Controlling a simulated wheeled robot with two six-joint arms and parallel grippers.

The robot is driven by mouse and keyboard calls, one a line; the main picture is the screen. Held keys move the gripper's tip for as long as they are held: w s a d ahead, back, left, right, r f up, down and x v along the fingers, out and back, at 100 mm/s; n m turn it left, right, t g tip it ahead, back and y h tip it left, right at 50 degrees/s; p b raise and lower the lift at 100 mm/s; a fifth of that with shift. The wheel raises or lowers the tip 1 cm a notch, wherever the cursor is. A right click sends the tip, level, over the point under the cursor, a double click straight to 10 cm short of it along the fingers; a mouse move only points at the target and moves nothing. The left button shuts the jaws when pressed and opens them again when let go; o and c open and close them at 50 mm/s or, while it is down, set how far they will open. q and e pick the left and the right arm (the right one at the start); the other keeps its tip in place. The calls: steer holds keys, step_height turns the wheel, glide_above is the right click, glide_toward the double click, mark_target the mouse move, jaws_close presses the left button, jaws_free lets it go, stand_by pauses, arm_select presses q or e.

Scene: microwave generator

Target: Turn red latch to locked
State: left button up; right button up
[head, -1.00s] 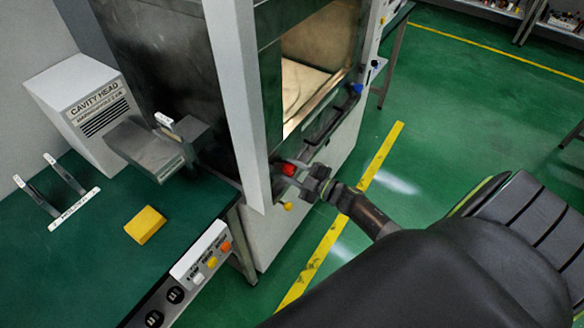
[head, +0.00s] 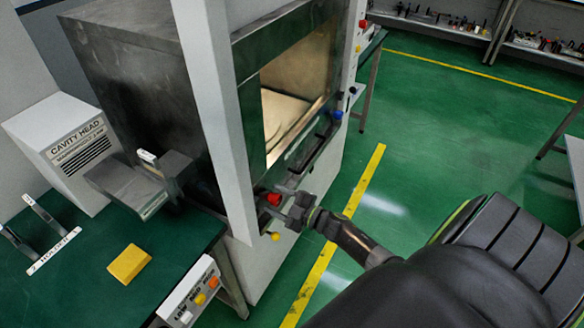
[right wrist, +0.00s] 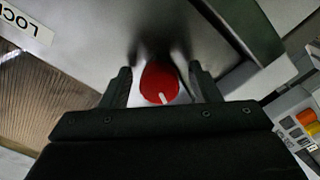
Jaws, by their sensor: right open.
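The red latch (head: 273,198) is a round red knob with a white pointer mark, on the front of the cabinet below its window opening. In the right wrist view the red latch (right wrist: 159,84) sits between the two fingers of my right gripper (right wrist: 162,88), with a gap on each side. In the head view my right gripper (head: 283,203) is open at the latch. My left gripper is not in view.
A yellow knob (head: 276,236) is below the latch and a blue knob (head: 337,115) is up to its right. A green bench (head: 75,285) with a yellow block (head: 129,263) stands at the left. Open green floor (head: 440,130) lies to the right.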

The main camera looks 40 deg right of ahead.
steer(key=b+v, duration=0.4)
steer(key=v, duration=1.3)
steer(key=shift+s, duration=0.2)
